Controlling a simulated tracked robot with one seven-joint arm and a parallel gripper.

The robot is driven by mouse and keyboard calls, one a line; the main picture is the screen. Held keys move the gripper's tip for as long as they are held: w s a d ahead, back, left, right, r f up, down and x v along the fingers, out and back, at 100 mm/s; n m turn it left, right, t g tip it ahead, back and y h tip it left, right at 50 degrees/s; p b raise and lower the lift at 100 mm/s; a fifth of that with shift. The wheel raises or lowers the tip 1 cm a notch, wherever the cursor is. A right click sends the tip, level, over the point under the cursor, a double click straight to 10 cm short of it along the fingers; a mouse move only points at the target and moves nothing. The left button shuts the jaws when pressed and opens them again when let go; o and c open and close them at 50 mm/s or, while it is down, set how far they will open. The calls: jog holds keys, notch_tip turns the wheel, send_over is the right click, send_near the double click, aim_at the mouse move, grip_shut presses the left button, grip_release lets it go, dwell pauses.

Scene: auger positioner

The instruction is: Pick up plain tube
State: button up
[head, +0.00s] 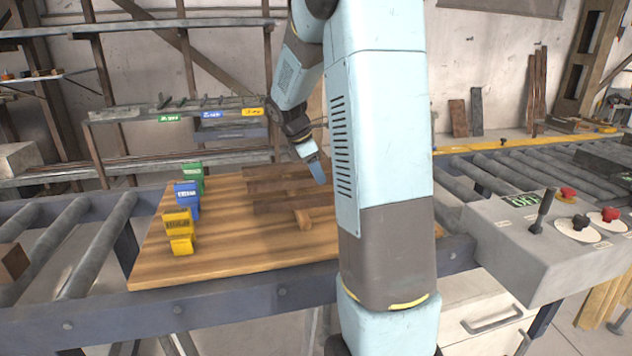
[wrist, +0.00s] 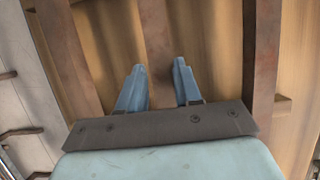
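My gripper (head: 318,172) hangs over the wooden board, above dark brown wooden bars (head: 285,186). A middle brown bar (wrist: 155,25) runs beyond the fingertips, with other bars to the left (wrist: 68,60) and right (wrist: 262,80). I cannot pick out a plain tube with certainty in either view. Long thin items lie on a grey rack (head: 130,115) with green, blue and yellow labels behind the board, too small to tell apart. My arm hides part of the board's right side.
Green (head: 191,178), blue (head: 186,199) and yellow (head: 180,231) blocks stand along the left of the wooden board (head: 240,257). Roller conveyors (head: 100,240) lie either side. A grey control box (head: 545,240) with a lever and red knobs stands at right. The board's front left is clear.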

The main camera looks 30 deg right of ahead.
grip_shut()
jog(key=shift+r, duration=0.1)
dwell(0.3)
